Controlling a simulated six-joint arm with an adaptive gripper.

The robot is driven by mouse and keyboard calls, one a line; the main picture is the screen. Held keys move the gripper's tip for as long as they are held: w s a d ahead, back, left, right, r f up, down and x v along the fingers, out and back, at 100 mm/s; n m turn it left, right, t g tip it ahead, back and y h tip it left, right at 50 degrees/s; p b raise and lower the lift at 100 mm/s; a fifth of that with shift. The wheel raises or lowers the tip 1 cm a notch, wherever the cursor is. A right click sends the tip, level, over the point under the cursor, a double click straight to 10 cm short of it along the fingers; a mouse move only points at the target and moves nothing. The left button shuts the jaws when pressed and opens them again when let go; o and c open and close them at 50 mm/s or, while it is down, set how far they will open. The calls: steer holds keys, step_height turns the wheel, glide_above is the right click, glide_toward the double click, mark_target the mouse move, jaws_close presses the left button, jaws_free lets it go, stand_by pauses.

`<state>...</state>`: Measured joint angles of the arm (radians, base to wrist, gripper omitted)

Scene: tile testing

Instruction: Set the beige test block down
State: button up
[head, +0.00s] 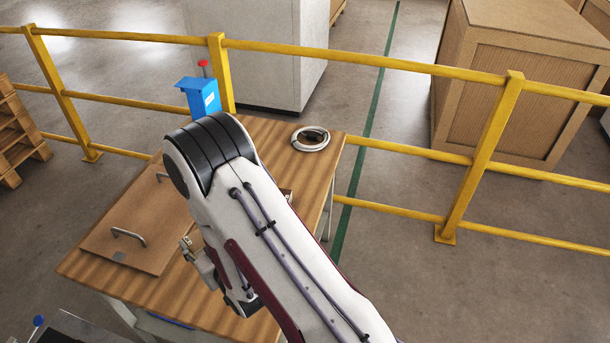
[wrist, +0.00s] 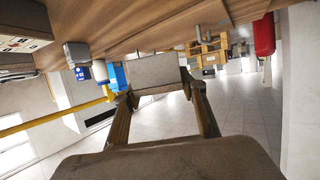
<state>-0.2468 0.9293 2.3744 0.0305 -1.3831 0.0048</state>
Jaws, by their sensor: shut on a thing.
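The beige test block (wrist: 157,74) shows pale and grey-beige in the wrist view, between the two fingertips of my gripper (wrist: 158,88). My gripper is shut on it, with one finger on each side. In the wrist view the wooden table (wrist: 150,38) runs across the top, tilted, and the block's upper edge meets it in the picture. I cannot tell whether the block touches the table. In the head view my arm covers most of the gripper, and I cannot make out the block there. The wooden table (head: 272,133) also shows in the head view.
A brown board (head: 140,215) with metal handles lies on the table's left side. A white ring-shaped item (head: 310,139) lies at the back right. A blue box (head: 199,96) with a red top stands at the back edge. Yellow railings (head: 370,60) run behind the table.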

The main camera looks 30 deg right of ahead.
steer(key=w+d+m+h, duration=0.1)
steer(key=w+d, duration=0.5)
steer(key=d, duration=0.8)
steer(key=w+d+r+h, duration=0.1)
steer(key=w+d, duration=0.6)
steer(key=d, duration=0.7)
steer(key=w+d+m+h, duration=0.1)
steer(key=w+d, duration=0.6)
steer(key=d, duration=0.8)
steer(key=shift+r+m, duration=0.15)
steer(key=shift+m, duration=0.15)
steer(key=shift+a, duration=0.1)
steer(key=shift+f, duration=3.15)
steer(key=shift+f, duration=1.85)
steer(key=shift+f, duration=0.15)
